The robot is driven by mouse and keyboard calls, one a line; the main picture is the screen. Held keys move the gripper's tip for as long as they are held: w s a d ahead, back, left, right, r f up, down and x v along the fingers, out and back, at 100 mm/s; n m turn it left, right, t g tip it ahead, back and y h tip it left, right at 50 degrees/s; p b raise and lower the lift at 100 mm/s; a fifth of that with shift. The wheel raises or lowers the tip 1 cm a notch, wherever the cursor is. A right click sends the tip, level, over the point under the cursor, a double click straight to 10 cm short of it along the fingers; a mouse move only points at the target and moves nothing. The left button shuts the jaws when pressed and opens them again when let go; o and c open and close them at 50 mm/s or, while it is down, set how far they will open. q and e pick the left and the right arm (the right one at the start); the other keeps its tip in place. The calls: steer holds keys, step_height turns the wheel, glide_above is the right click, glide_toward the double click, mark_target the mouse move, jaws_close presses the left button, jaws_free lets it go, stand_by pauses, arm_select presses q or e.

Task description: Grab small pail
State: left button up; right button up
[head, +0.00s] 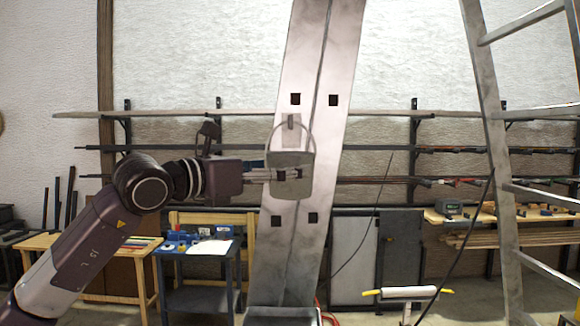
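A small grey pail (304,187) hangs against a tall, pale metal post (322,65) in the middle of the head view. Its thin arched handle (272,138) runs up over a small bracket on the post. My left arm comes in from the left, and my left gripper (290,175) reaches level to the pail. Its fingertips overlap the pail's front in the picture. Whether they touch or grip it is not clear. My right gripper is out of view.
A metal ladder (488,92) stands at the right. Behind are wall racks with long bars, a blue table (195,257) at left, a wooden bench at right and a white roller stand (408,292) on the floor. A dark cable hangs at right.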

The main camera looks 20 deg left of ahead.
arm_select(q)
steer(key=shift+w+d+r+p, duration=0.15)
steer(key=shift+w+d+p, duration=0.4)
steer(key=shift+w+d, duration=0.6)
steer(key=shift+a, duration=0.35)
steer(key=shift+c, duration=0.3)
steer(key=shift+d, duration=0.15)
steer(key=c, duration=1.2)
steer(key=shift+c, duration=0.4)
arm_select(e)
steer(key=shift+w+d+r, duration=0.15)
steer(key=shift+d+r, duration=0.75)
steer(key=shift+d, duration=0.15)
